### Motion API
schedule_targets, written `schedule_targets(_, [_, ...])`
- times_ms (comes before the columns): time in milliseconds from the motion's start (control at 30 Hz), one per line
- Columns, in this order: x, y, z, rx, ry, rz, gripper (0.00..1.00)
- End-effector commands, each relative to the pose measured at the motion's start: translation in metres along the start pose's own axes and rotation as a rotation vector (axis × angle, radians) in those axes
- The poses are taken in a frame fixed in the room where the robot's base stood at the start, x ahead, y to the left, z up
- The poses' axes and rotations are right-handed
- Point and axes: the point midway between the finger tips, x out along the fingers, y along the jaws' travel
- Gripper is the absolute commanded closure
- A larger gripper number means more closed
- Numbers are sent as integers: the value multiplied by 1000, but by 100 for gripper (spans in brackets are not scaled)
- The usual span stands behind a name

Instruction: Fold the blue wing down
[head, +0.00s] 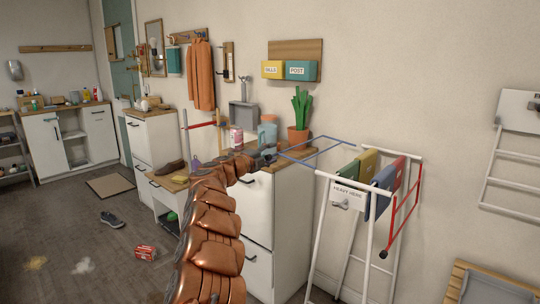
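The white drying rack (320,225) stands at the right of the picture. Its blue wing (318,155) is a thin blue frame that sticks out to the left, roughly level, over the wooden-topped cabinet. The red wing (405,218) hangs down on the rack's right side. My copper arm reaches up from the bottom, and my dark gripper (264,156) is at the outer left end of the blue wing. It is small here; I cannot tell if it touches the wing or whether its fingers are open or shut.
Cloths hang on the rack, among them a yellow one (368,164). The cabinet (284,215) below the wing carries a potted cactus (299,110), a blue jug (267,134) and a can (236,138). A shoe (112,220) and a red box (145,253) lie on the floor.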

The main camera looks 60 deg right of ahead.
Motion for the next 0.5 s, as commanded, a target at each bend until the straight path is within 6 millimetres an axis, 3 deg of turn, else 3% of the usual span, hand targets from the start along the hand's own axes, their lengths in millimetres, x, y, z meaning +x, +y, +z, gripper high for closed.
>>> schedule_targets(267, [-2, -1, 0, 0, -1, -1, 52])
schedule_targets(500, [-18, 0, 1, -2, -3, 3, 52])
